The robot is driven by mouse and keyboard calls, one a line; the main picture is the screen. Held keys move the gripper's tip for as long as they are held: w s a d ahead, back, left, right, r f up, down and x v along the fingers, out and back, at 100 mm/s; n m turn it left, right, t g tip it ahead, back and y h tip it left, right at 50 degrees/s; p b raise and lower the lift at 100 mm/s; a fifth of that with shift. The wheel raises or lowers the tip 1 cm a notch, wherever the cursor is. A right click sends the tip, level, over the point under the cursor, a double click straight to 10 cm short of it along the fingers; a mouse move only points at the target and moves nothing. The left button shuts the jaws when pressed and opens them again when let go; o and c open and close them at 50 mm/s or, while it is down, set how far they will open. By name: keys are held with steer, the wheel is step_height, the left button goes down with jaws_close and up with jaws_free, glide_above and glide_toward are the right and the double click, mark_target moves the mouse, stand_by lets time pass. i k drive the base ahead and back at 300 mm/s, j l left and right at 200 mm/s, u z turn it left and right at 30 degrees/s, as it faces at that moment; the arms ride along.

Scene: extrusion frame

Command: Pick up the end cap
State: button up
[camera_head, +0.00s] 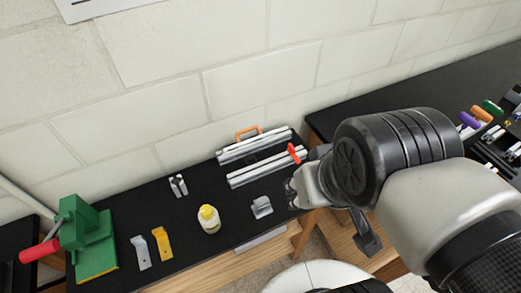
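I cannot tell for certain which thing is the end cap. A small grey block-like part (262,207) lies near the front edge of the black table, and a small silver part (178,186) lies farther left and back. A small orange-red piece (293,153) shows at the right end of the silver extrusion bars (267,167). My gripper (293,192) is low over the table's right end, just right of the grey part and apart from it in the picture. My arm hides much of the gripper, so its opening and anything between its fingers are unclear.
A yellow-capped bottle (208,218), a grey strip (141,252) and a yellow strip (162,243) stand or lie left of the grey part. A green press (85,240) with a red handle is at far left. A second black table (340,112) with coloured-handled tools is at right.

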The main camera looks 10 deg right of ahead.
mark_target(250, 160)
steer(key=j+u, duration=0.15)
steer(key=j, duration=0.5)
steer(key=i+j+u, duration=0.15)
steer(key=j, duration=0.5)
